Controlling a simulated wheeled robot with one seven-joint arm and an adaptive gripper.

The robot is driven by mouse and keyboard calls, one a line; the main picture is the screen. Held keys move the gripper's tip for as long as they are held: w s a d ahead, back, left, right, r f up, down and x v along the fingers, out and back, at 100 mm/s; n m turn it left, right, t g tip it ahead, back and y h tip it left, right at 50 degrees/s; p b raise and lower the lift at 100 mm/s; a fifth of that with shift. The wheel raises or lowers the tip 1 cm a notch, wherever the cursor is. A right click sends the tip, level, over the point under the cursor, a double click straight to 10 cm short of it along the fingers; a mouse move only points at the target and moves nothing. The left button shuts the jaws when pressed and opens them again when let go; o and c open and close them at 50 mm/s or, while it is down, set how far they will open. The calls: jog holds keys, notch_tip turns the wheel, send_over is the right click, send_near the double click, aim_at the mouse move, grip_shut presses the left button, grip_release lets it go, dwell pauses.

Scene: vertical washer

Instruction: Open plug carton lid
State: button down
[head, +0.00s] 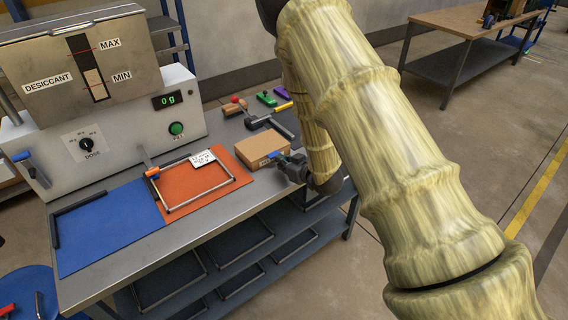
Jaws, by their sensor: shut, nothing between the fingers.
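A small brown carton (261,149) sits on the grey metal bench, to the right of the orange mat; I take it to be the plug carton. Its top looks flat and closed. A small blue patch shows at its right side, close to the gripper. My gripper (283,160) is at the carton's right front side, low over the bench, and is shut and empty. Whether its fingertips touch the carton cannot be told at this size. My arm comes down from the upper right and hides the bench's right end.
An orange mat (226,190) with a metal frame and a white label, and a blue mat (105,228), lie left of the carton. The dosing machine (125,135) stands behind them. Dark tools and coloured pieces (267,99) lie behind the carton. Floor right of the bench is open.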

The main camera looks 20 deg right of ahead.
aim_at(273, 165)
jog(key=shift+b+x, duration=0.7)
jog(key=shift+x, duration=1.45)
dwell(0.7)
jog(key=shift+w+a+f+b, duration=0.45)
jog(key=shift+w+a, duration=0.05)
dwell(1.3)
jog(key=shift+w+d+r+p, duration=0.2)
jog(key=shift+r+p, duration=0.3)
jog(key=shift+r, duration=0.1)
dwell(0.5)
